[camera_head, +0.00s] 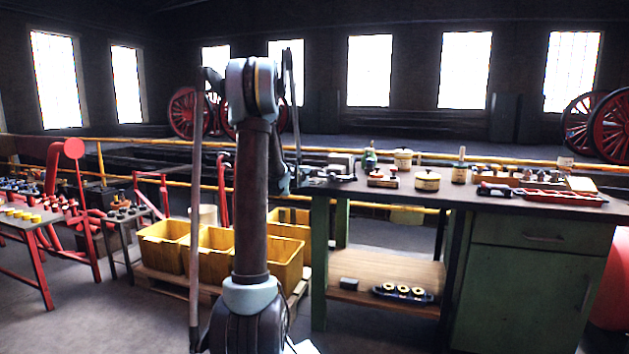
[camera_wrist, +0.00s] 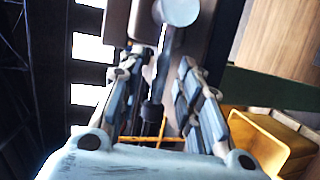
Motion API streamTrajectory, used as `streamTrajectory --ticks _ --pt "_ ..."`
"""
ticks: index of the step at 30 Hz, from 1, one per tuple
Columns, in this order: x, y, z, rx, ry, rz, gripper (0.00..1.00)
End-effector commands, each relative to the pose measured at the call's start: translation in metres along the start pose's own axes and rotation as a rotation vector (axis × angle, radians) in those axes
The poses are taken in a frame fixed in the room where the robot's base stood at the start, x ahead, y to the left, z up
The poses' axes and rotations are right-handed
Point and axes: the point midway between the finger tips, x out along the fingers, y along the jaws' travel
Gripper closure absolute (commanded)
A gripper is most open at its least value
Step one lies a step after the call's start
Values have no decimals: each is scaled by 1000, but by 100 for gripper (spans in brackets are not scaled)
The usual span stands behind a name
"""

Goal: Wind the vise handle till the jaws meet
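The grey vise (camera_head: 340,166) sits at the left end of the dark workbench top; it is small there, so I cannot tell its jaw gap. In the wrist view a grey vise handle (camera_wrist: 153,111) with a dark knobbed end hangs below a pale round screw end (camera_wrist: 178,11). My gripper (camera_wrist: 162,62) is open, its two fingers on either side of the handle, with a visible gap to the right finger. Whether the left finger touches the handle is unclear. In the head view my arm hides most of the gripper.
The workbench (camera_head: 480,199) carries tins, an oil can and a red tool tray (camera_head: 560,197) to the right of the vise. Yellow bins (camera_head: 170,243) stand on a pallet left of the bench. A lower wooden shelf (camera_head: 375,268) holds small parts.

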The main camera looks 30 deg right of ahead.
Motion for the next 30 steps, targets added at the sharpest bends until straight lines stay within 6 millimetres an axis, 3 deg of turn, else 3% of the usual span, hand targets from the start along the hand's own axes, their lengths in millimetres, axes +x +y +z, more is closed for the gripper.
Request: streamTrajectory --ticks 15,21,30 --pt "-88 -1 0 -1 0 -1 68" --pt "-105 -1 0 -1 -1 -1 68" --pt "-108 -1 1 -1 -2 -1 68"
